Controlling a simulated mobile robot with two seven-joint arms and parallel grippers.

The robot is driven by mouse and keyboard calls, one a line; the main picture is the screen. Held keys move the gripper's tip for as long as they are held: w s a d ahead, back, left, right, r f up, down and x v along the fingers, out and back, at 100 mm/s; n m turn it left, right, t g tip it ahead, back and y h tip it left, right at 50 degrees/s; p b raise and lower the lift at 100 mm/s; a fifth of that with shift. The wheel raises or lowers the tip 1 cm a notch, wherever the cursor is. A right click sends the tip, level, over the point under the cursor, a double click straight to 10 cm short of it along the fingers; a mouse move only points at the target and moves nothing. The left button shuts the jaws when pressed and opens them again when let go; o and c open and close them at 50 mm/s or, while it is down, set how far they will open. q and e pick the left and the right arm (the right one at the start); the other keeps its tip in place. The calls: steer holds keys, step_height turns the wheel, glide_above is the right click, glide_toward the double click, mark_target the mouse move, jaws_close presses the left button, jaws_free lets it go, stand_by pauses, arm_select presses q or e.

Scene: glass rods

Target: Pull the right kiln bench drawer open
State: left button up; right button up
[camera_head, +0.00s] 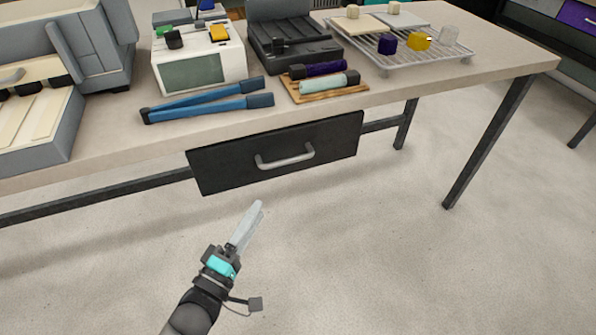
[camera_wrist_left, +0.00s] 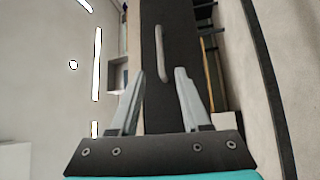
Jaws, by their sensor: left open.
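The dark drawer (camera_head: 225,170) is under the front edge of the kiln bench top, and its front looks shut. Its grey bar handle (camera_head: 285,160) is on the middle of that front. In the left wrist view the dark drawer front (camera_wrist_left: 152,115) fills the middle, turned on its side, with the handle (camera_wrist_left: 160,55) ahead of the fingers. My left gripper (camera_head: 256,208) is in front of and below the drawer, apart from the handle. Its two fingers (camera_wrist_left: 160,74) are open with nothing between them. My right gripper is not in view.
The bench top (camera_head: 400,95) carries blue tongs (camera_head: 205,102), rods on a wooden rest (camera_head: 325,90), a white controller box (camera_head: 200,65) and a wire rack (camera_head: 415,52). A bench leg (camera_head: 490,140) stands at the right. The floor before the drawer is clear.

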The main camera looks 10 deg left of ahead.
mark_target(287, 160)
arm_select(q)
steer(key=shift+b+x, duration=2.15)
steer(key=shift+x, duration=5.45)
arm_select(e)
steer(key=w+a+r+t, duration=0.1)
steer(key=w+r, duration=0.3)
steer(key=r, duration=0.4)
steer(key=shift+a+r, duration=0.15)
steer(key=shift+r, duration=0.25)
arm_select(q)
steer(key=shift+a, duration=0.15)
jaws_close()
